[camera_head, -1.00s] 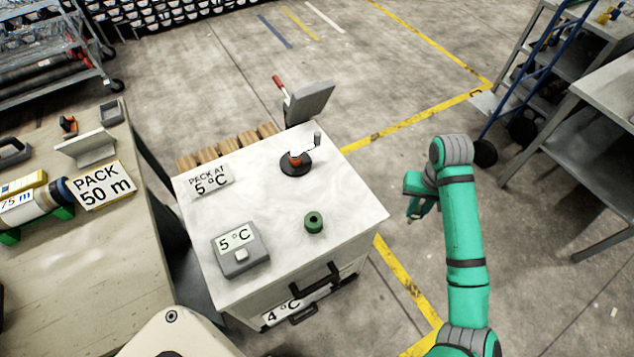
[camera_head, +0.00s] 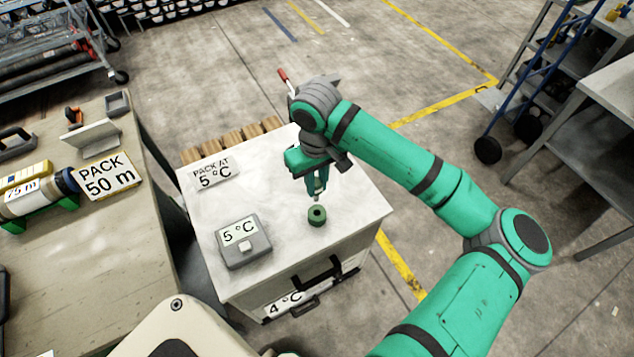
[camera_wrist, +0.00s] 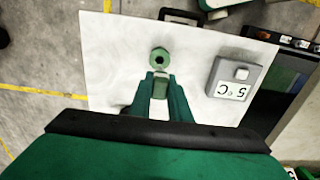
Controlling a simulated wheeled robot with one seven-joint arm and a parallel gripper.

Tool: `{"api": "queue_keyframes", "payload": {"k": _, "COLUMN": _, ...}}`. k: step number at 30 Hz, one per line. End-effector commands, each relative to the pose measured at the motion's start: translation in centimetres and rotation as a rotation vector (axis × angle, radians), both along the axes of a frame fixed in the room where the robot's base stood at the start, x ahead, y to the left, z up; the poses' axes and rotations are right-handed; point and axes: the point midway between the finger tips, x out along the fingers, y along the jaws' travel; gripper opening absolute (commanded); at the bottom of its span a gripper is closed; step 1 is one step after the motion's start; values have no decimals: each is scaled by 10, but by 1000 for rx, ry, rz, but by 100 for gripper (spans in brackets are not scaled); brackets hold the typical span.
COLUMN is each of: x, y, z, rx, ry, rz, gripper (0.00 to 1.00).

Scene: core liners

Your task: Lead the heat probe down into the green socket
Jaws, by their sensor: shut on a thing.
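The green socket (camera_head: 317,215) is a short ring with a dark hole, standing on the white cabinet top (camera_head: 355,205). It also shows in the wrist view (camera_wrist: 160,58), just beyond my fingertips. My gripper (camera_head: 318,192) points down over the top, a little behind the socket in the head view. In the wrist view its fingers (camera_wrist: 160,84) are closed on a small grey-green piece, which I take to be the heat probe (camera_wrist: 160,88). Most of the probe is hidden by the fingers. I cannot tell how high its lower end is above the top; it appears apart from the socket.
A grey box (camera_head: 243,241) reading 5 °C sits left of the socket. A "PACK AT 5 °C" sign (camera_head: 214,173) stands at the back left. My arm hides the area of the orange stand.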

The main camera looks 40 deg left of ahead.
Motion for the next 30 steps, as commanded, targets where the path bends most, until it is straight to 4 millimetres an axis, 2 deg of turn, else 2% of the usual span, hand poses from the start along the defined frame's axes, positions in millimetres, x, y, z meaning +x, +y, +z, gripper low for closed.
{"api": "queue_keyframes", "payload": {"k": 11, "x": -1, "y": -2, "z": -1, "rx": -2, "ry": 3, "rz": -3, "gripper": 0}}
{"api": "queue_keyframes", "payload": {"k": 30, "x": 0, "y": -2, "z": -23, "rx": -3, "ry": 1, "rz": -4, "gripper": 0}}
